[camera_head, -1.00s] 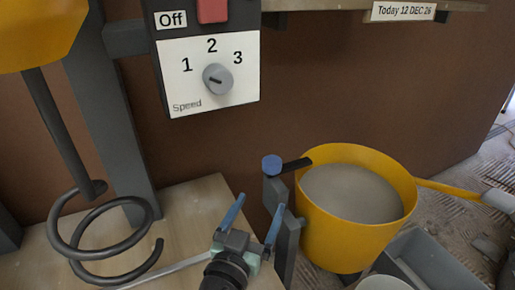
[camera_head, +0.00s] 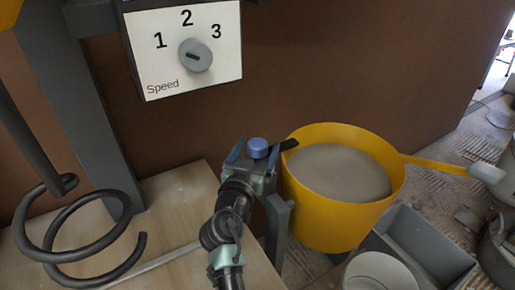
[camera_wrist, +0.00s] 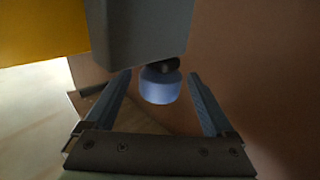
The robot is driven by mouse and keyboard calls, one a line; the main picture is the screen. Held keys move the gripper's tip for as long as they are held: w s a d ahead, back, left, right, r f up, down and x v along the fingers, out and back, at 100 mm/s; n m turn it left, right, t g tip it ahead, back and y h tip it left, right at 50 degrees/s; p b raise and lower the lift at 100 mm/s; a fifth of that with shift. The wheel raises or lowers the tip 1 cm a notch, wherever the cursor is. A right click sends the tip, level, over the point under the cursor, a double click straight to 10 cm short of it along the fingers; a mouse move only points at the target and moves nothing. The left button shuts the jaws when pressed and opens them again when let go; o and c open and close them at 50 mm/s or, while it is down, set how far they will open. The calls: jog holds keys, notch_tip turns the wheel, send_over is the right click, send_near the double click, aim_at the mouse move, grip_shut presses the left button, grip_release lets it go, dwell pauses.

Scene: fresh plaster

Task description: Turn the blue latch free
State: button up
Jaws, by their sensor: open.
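The blue latch knob (camera_head: 258,147) sits at the top of a grey post (camera_head: 278,225). Its dark bar (camera_head: 289,144) reaches right to the rim of the yellow bucket (camera_head: 335,230). My gripper (camera_head: 254,156) is open, with its blue fingers on either side of the knob in the head view. In the wrist view the knob (camera_wrist: 160,88) shows between the two spread fingers of my gripper (camera_wrist: 159,76), with a visible gap on each side. I see no clear contact. The bar is mostly hidden in the wrist view.
A dark spiral mixing rod (camera_head: 75,240) stands left over the wooden board (camera_head: 175,215). A speed dial panel (camera_head: 188,50) hangs above. A grey tray (camera_head: 425,245) and a pale round container (camera_head: 375,272) lie right, below the bucket.

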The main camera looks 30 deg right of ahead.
jog(key=shift+w+d, duration=0.15)
grip_shut()
dwell(0.4)
